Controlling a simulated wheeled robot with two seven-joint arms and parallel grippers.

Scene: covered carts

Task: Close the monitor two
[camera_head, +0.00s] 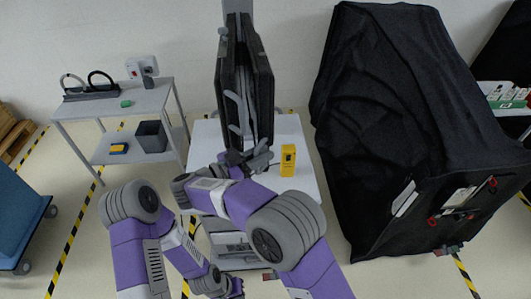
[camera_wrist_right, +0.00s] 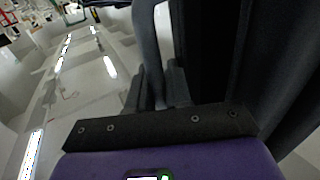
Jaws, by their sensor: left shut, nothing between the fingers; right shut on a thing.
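A black two-panel monitor unit (camera_head: 262,75) hangs on an upright post at the top centre in the head view. Its two panels stand at a narrow angle to each other, with grey bars (camera_head: 240,105) between them. I cannot tell which panel is monitor two. My right gripper (camera_head: 250,157) is at the unit's lower end, shut on what looks like a grey curved bar (camera_wrist_right: 146,45), seen in the right wrist view. The dark panel beside it fills the right of that view. My left gripper (camera_head: 232,288) is low in the head view, shut and empty.
A white table (camera_head: 300,182) under the monitor bears a yellow device (camera_head: 288,160). A grey cart (camera_head: 75,113) with a dark bin (camera_head: 152,136) stands left. A large black-covered cart (camera_head: 400,110) stands close on the right. Striped floor tape and open floor lie between.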

